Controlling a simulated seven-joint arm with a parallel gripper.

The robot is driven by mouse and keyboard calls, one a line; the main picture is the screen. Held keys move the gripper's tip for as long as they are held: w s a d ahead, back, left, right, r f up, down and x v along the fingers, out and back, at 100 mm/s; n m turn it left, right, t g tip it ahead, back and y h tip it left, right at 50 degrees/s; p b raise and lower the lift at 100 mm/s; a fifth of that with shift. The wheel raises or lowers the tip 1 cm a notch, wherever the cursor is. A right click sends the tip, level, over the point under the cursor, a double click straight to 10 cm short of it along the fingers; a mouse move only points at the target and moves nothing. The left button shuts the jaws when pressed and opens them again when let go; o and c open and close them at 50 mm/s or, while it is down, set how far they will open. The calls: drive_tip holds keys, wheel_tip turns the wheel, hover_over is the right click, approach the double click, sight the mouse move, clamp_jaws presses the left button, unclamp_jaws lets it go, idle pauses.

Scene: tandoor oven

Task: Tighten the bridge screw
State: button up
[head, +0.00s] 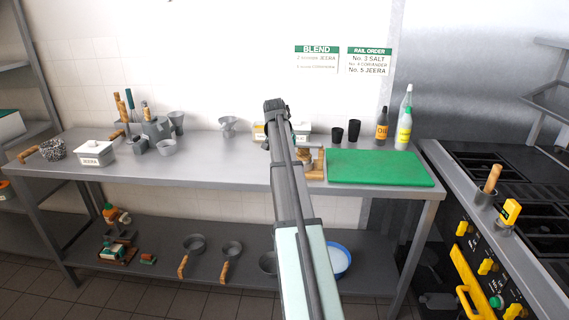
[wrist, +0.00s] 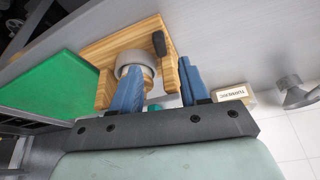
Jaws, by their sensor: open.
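A wooden device (wrist: 98,48) with a grey ring (wrist: 130,62) and a dark upright knob (wrist: 159,43) stands on the steel counter in the wrist view. I cannot tell for sure which part is the bridge screw; the dark knob may be it. My gripper (wrist: 160,64) is open, its two blue fingers pointing at the device. The left finger overlaps the ring in the picture and the right finger lies right of the knob; I see nothing held. In the head view part of the wooden device (head: 316,165) shows, the rest hidden by my arm, as is my gripper.
A green board (head: 380,168) lies right of the device, with bottles (head: 404,130) and dark cups behind it. A turmeric box (wrist: 232,93) and a metal funnel (wrist: 296,93) are on the device's other side.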

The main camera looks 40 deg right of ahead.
drive_tip(key=shift+x, duration=3.55)
drive_tip(key=shift+c, duration=0.2)
clamp_jaws()
